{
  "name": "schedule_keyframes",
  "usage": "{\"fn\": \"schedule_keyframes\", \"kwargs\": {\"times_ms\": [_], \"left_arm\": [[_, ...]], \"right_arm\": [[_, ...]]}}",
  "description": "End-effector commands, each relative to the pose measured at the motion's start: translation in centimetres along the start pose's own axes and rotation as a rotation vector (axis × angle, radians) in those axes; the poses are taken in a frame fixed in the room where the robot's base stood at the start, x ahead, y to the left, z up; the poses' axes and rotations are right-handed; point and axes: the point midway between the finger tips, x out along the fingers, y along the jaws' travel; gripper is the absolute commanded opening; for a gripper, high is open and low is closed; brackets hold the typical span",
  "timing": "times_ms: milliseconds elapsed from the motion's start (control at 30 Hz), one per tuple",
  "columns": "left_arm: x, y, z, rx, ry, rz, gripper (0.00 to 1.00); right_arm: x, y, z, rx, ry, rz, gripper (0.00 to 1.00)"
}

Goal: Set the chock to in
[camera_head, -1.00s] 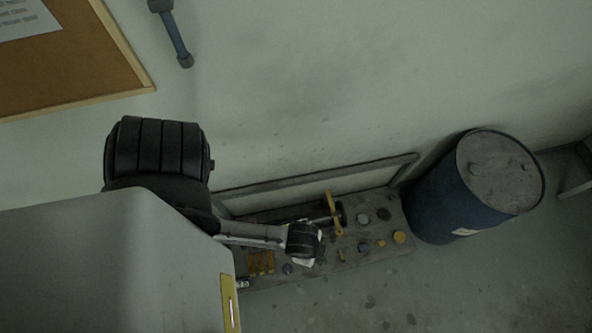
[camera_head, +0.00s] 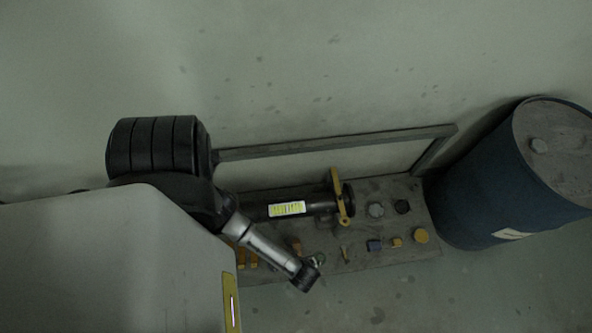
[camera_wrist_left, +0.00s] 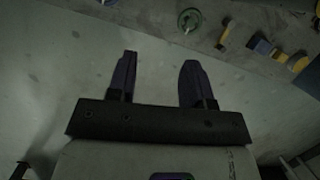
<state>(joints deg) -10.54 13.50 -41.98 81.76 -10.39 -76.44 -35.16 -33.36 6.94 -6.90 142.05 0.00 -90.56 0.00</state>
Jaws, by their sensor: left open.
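A bench-like panel (camera_head: 390,250) by the wall carries a dark pipe (camera_head: 255,207) with a white and yellow label and an upright yellow bar (camera_head: 340,196) across its right end. A small yellow piece (camera_head: 344,253), a blue block (camera_head: 375,246) and yellow knobs (camera_head: 420,235) sit along its front. I cannot tell which part is the chock. My left arm reaches over the panel's front left. In the left wrist view my left gripper (camera_wrist_left: 157,78) is open and empty, pointing toward the panel, apart from its parts. The blue block (camera_wrist_left: 262,45) shows there at upper right. My right gripper is not in view.
A blue drum (camera_head: 490,185) stands right of the panel. A grey frame rail (camera_head: 335,147) runs behind it along the wall. A grey box shape fills the lower left of the head view. Floor in front of the panel at right is clear.

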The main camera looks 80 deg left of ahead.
Motion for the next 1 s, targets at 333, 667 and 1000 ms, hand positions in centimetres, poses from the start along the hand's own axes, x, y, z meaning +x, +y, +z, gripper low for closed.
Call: {"fn": "schedule_keyframes", "kwargs": {"times_ms": [333,667,1000], "left_arm": [[9.1,0.8,-0.6,0.161,-0.084,-0.007,0.47],[13.2,0.9,-0.3,0.183,-0.096,-0.007,0.47],[19.6,0.8,0.3,0.182,-0.096,-0.007,0.47]], "right_arm": [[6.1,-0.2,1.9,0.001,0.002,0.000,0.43],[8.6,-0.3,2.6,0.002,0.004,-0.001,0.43],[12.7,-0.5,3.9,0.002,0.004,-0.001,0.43]]}}
